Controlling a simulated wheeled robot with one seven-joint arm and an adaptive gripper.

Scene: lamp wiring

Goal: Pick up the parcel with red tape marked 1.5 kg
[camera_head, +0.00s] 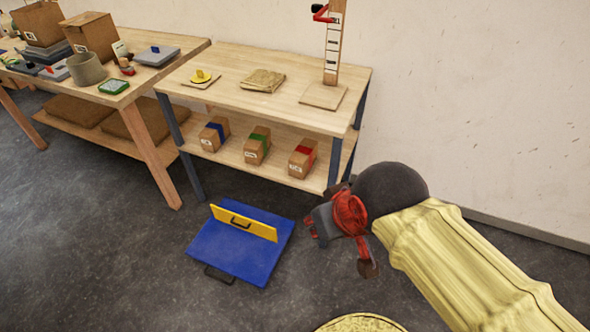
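A small brown parcel with red tape (303,158) stands on the lower shelf of the middle table, at its right end. It has a white label; the marking is too small to read. A parcel with green tape (257,147) and a parcel with blue tape (214,135) stand in a row to its left. My gripper (350,228), dark with red parts, is at the right, in front of and below the shelf in the picture, apart from the parcels. Its dark fingers look spread, with no parcel between them.
The wooden table (230,85) has dark legs and a top above the parcels. A blue panel with a yellow upright plate (245,223) lies on the floor in front. A second table (190,47) with boxes stands left. Grey floor is clear around the panel.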

